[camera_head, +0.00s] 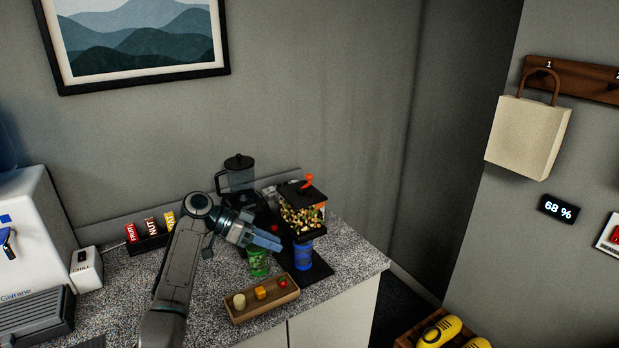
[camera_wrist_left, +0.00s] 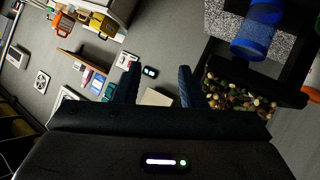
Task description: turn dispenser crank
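The dispenser (camera_head: 302,217) stands upright near the counter's right end, its clear hopper full of mixed nut-like pieces. Its orange-red crank (camera_head: 308,182) sits on the black lid. A blue cup (camera_head: 303,257) stands under the hopper. In the left wrist view the hopper (camera_wrist_left: 238,102) and blue cup (camera_wrist_left: 254,38) are at the upper right; a bit of orange (camera_wrist_left: 312,95), perhaps the crank, shows at the edge. My left gripper (camera_head: 277,243) is left of the dispenser, below crank height. Its fingers (camera_wrist_left: 158,86) are apart with nothing between them. My right gripper is out of view.
A green cup (camera_head: 258,263) stands below my left gripper. A wooden tray (camera_head: 265,309) with small items lies in front. A black-lidded jug (camera_head: 238,174) stands behind, and a box of labelled packets (camera_head: 150,240) is left. The wall is close behind.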

